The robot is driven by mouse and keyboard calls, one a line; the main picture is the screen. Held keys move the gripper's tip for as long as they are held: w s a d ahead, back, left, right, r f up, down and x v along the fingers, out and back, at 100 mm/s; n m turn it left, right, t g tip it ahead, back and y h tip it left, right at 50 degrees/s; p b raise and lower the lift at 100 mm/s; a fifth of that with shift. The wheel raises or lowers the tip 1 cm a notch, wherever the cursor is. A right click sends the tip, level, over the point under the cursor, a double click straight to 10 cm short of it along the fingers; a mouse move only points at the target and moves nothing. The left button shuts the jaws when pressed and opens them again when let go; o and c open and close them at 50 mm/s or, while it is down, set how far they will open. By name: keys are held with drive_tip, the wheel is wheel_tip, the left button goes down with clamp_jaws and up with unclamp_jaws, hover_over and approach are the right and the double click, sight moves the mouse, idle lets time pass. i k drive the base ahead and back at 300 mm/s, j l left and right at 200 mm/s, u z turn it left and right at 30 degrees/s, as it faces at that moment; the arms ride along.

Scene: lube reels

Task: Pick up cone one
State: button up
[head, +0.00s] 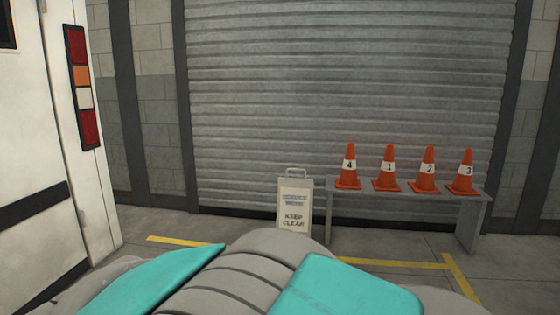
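Cone one (388,169) is orange with a white band marked 1. It stands upright on a low grey bench (400,187) at the right in the head view. It is second from the left in a row, between cone four (348,168) and cone two (427,171). Cone three (465,174) stands at the right end. My gripper is not in view. Grey and teal parts of my own body fill the bottom of the picture.
A KEEP CLEAR sign (295,204) stands on the floor left of the bench. A grey roller shutter (340,90) is behind. A white vehicle (50,150) with red and orange lights is at the left. Yellow lines (380,264) mark the clear floor before the bench.

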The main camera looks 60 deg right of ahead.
sight(386, 181)
drive_tip(key=z, duration=3.15)
